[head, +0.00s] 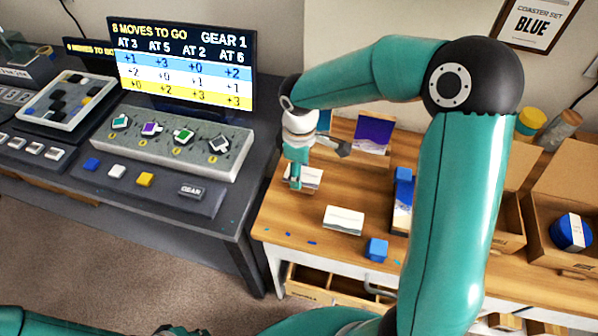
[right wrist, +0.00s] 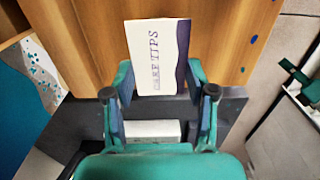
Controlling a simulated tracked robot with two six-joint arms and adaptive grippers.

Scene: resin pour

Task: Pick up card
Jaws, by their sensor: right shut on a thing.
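I cannot tell whether the card is clear of the tabletop. Another white card or card stack (head: 344,220) lies nearer the front edge. My left gripper is not in view.
The wooden table (head: 285,222) also bears a blue cube (head: 376,250), a purple upright panel (head: 373,135) and, at right, an open cardboard box (head: 571,195). An open drawer (head: 330,285) juts out below. A dark desk (head: 228,222) with a console and screen (head: 185,65) stands left.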

